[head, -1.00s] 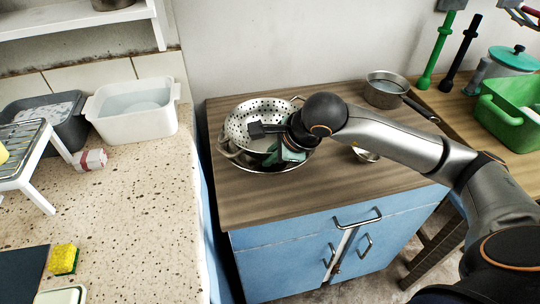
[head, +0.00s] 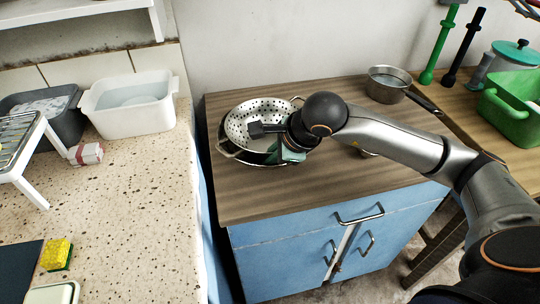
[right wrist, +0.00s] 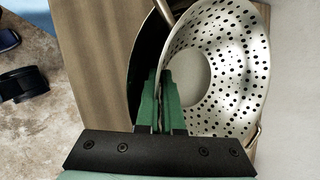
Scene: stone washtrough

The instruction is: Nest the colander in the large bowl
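The metal colander (head: 240,122), with a perforated wall, sits tilted over the large bowl (head: 228,152) on the wooden cabinet top. In the head view the bowl's rim shows below and left of the colander; most of the bowl is hidden. My right gripper (head: 284,156) is at the colander's near right side, partly hidden by its own wrist. In the right wrist view its green fingers (right wrist: 161,100) are close together on the rim of the colander (right wrist: 225,60). Whether the colander touches the bowl is unclear. My left gripper is out of view.
A saucepan (head: 387,84) stands at the back right of the cabinet top. A green crate (head: 512,112) is farther right. A white basin (head: 132,108) and a yellow sponge (head: 56,254) are on the speckled counter at left. The cabinet's front strip is clear.

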